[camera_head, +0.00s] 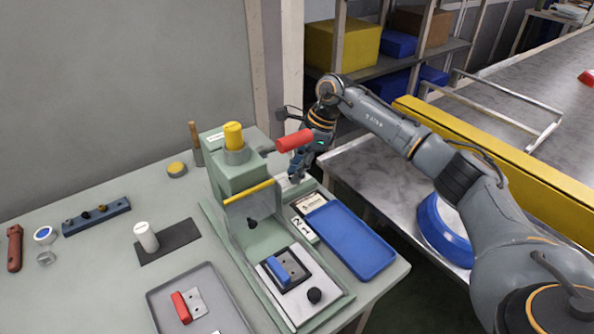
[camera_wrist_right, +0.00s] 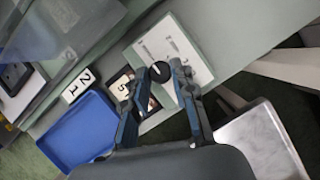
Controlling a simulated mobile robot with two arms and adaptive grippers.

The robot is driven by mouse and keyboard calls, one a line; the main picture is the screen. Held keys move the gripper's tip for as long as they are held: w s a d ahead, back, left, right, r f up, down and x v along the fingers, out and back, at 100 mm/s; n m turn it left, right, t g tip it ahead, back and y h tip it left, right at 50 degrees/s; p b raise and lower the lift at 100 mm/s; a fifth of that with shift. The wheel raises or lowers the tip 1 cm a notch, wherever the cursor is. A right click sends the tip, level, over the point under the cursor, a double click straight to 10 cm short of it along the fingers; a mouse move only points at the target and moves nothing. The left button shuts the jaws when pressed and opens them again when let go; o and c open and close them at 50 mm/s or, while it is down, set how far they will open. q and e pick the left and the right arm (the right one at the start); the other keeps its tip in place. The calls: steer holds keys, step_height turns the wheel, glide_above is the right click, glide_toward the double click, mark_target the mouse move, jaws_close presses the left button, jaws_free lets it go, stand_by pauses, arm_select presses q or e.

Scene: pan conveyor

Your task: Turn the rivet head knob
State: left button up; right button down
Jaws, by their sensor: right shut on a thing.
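The rivet head knob (camera_wrist_right: 160,71) is a small black round knob on a pale plate (camera_wrist_right: 172,47) in the right wrist view. My right gripper (camera_wrist_right: 160,74) has one fingertip on each side of it and is shut on it. In the head view my right gripper (camera_head: 296,177) reaches down behind the red handle, at the right side of the green riveting press (camera_head: 232,180). The knob is hidden there by the gripper. My left gripper is not in view.
A blue tray (camera_head: 350,240) and a "2 1" number plate (camera_head: 304,230) lie near the gripper. The red handle (camera_head: 294,141) juts out close to my right wrist. A grey tray (camera_head: 230,310) with a red-handled part and several tools occupy the table's left.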

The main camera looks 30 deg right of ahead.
stand_by(0.3)
steer(key=c, duration=1.1)
jaws_free()
steer(key=shift+r, duration=0.1)
steer(key=v, duration=1.2)
steer(key=shift+w, duration=0.1)
